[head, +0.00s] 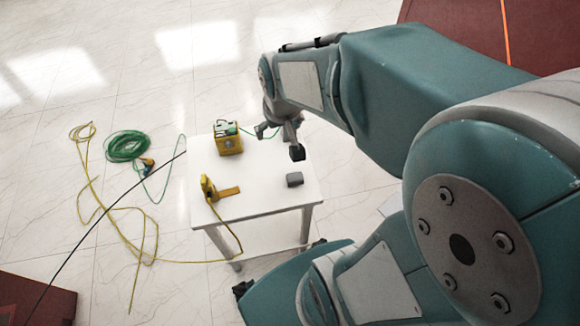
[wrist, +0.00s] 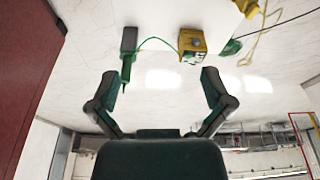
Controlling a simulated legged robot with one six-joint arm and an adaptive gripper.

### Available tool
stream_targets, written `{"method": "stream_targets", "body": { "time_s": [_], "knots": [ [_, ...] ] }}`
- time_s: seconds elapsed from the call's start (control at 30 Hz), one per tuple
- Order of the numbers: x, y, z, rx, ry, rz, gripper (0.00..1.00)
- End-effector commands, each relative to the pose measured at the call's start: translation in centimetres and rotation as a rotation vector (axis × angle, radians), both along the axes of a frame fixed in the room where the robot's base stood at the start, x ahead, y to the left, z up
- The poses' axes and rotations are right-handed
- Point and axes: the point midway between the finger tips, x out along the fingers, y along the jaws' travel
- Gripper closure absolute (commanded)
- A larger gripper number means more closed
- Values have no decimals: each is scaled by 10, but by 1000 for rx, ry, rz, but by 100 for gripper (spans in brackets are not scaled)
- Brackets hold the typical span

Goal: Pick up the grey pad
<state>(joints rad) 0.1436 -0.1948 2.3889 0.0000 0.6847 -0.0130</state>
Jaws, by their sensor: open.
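The grey pad (head: 294,180) is a small dark grey block lying on the right front part of the white table. In the wrist view a dark grey block (wrist: 129,38), which looks like the same pad, lies beyond the left finger. A green piece with a thin cable shows just below it; I cannot tell whether they touch. My gripper (head: 280,141) hangs over the table's right side, above and behind the pad in the head view, apart from it. In the wrist view my gripper (wrist: 160,86) has its fingers wide apart with nothing between them.
On the table (head: 255,193) stand a yellow box (head: 228,140) and a yellow clamp (head: 208,188) with an orange strip. Green (head: 126,146) and yellow cables lie on the tiled floor to the left. A dark red surface (head: 545,35) is at the upper right.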

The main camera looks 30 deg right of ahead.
Motion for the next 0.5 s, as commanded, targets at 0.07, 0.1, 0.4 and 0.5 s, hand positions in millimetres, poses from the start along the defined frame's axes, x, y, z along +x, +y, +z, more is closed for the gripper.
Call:
{"method": "stream_targets", "body": {
  "time_s": [0.07, 0.1, 0.4, 0.5],
  "knots": [
    [10, -10, -25, 7, 45, -24, 0],
    [15, -15, -36, 10, 62, -33, 0],
    [33, -49, -129, 38, 190, -109, 0],
    [33, -58, -158, 47, 225, -129, 0]
  ]
}}
